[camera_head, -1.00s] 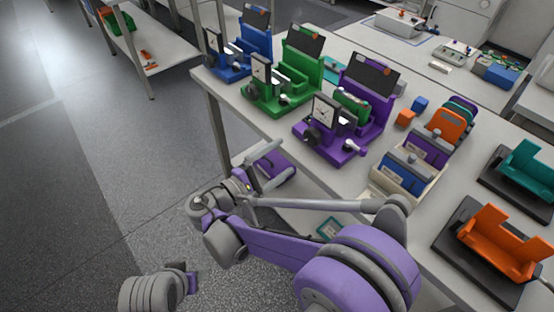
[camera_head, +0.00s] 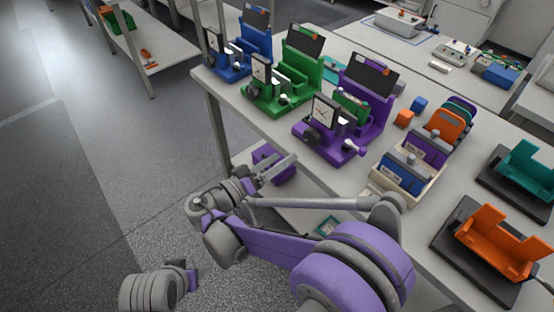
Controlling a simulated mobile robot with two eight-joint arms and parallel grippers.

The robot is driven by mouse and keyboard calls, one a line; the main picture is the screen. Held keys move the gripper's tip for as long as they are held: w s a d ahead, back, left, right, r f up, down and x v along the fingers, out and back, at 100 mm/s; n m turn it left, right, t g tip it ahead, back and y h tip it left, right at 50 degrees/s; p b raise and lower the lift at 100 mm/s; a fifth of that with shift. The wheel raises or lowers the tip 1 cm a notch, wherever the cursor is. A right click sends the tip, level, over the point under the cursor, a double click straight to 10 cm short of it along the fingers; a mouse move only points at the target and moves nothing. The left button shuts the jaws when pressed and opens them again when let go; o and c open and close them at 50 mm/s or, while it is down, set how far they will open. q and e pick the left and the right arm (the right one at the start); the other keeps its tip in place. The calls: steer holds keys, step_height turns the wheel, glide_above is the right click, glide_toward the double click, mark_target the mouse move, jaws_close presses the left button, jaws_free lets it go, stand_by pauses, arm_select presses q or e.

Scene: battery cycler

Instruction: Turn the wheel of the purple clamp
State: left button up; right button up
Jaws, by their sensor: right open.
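The purple clamp (camera_head: 378,118) stands upright near the table's left edge, with a dark screen behind and a square white dial (camera_head: 324,112) at its front. A dark round wheel (camera_head: 311,137) sits at its front left, below the dial. My right gripper (camera_head: 280,167) is open and empty, just off the table's edge, lower left of the wheel and apart from it. Its grey and purple finger parts point toward the upper right.
A green clamp (camera_head: 297,76) and a blue clamp (camera_head: 252,50) stand farther back. A cream tray (camera_head: 402,197) with upright blocks is right of the purple clamp. Orange (camera_head: 494,240) and teal (camera_head: 532,172) holders stand at the right. The table edge lies beside my gripper.

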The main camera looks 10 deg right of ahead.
steer(key=m, duration=1.1)
steer(key=shift+s+a+r+m+p, duration=0.1)
steer(key=shift+m+p, duration=0.2)
stand_by(0.6)
